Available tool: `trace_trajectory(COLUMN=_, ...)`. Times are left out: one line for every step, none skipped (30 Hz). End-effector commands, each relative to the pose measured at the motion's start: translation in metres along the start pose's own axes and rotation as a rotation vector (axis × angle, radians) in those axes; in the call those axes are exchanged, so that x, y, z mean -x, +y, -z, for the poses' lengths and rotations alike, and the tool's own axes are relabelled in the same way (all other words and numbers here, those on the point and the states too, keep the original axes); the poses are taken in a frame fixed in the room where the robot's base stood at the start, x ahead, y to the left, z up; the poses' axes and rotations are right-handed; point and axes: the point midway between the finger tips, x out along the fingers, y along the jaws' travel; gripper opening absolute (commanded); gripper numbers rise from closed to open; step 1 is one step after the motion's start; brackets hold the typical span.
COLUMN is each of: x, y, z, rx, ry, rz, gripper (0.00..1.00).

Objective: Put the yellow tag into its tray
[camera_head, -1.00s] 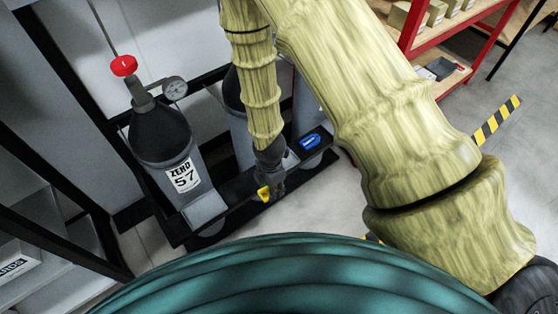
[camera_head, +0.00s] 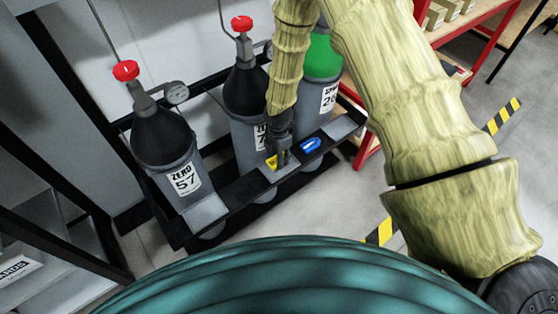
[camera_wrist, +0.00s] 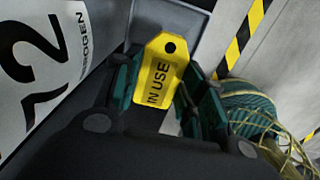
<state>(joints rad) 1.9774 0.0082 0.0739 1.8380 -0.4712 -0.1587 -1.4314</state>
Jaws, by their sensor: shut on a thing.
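The yellow tag (camera_head: 271,162) is held in my gripper (camera_head: 279,158), low over the front rail of the cylinder rack. In the wrist view the tag (camera_wrist: 161,72) reads "IN USE", has a dark hole at its far end, and sits between the two green fingers (camera_wrist: 164,100). A grey tray-like plate (camera_head: 288,171) lies on the rail right beneath my gripper, in front of the middle cylinder. I cannot tell whether the tag touches it. Similar grey plates lie in front of the left cylinder (camera_head: 207,211) and the right cylinder (camera_head: 342,127).
A blue tag (camera_head: 311,144) lies on the rail just right of my gripper. The middle cylinder (camera_head: 245,95) stands close behind it. A black cylinder marked ZERO 57 (camera_head: 165,150) is at left, a green-topped one (camera_head: 323,62) at right. Open floor lies in front.

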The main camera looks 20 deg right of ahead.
Motion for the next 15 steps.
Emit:
trace_trajectory(x=0.000, y=0.003, z=-0.002, rx=-0.001, ry=0.000, rz=0.000, gripper=0.18)
trace_trajectory(x=-0.001, y=0.004, z=-0.003, rx=-0.001, ry=0.000, rz=0.000, gripper=0.18)
trace_trajectory(x=-0.001, y=0.004, z=-0.004, rx=0.000, ry=0.000, rz=0.000, gripper=0.18)
trace_trajectory(x=-0.002, y=0.004, z=-0.004, rx=0.000, ry=0.000, rz=0.000, gripper=0.18)
trace_trajectory(x=-0.003, y=0.004, z=-0.004, rx=0.000, ry=0.000, rz=0.001, gripper=0.18)
trace_trajectory(x=-0.005, y=0.004, z=-0.004, rx=0.000, ry=0.000, rz=0.002, gripper=0.18)
trace_trajectory(x=-0.008, y=0.004, z=-0.004, rx=0.000, ry=0.000, rz=0.002, gripper=0.18)
trace_trajectory(x=-0.010, y=0.004, z=-0.004, rx=0.000, ry=0.000, rz=0.002, gripper=0.18)
trace_trajectory(x=-0.015, y=0.004, z=-0.004, rx=0.000, ry=0.000, rz=0.002, gripper=0.18)
trace_trajectory(x=-0.018, y=0.004, z=-0.004, rx=0.000, ry=0.000, rz=0.002, gripper=0.18)
trace_trajectory(x=-0.022, y=0.004, z=-0.004, rx=0.000, ry=0.001, rz=0.002, gripper=0.18)
trace_trajectory(x=-0.027, y=0.004, z=-0.004, rx=0.000, ry=0.001, rz=0.001, gripper=0.18)
trace_trajectory(x=-0.029, y=0.004, z=-0.004, rx=0.000, ry=0.001, rz=0.001, gripper=0.18)
trace_trajectory(x=-0.032, y=0.004, z=-0.004, rx=0.000, ry=0.001, rz=0.001, gripper=0.18)
trace_trajectory(x=-0.035, y=0.004, z=-0.004, rx=0.000, ry=0.001, rz=0.001, gripper=0.18)
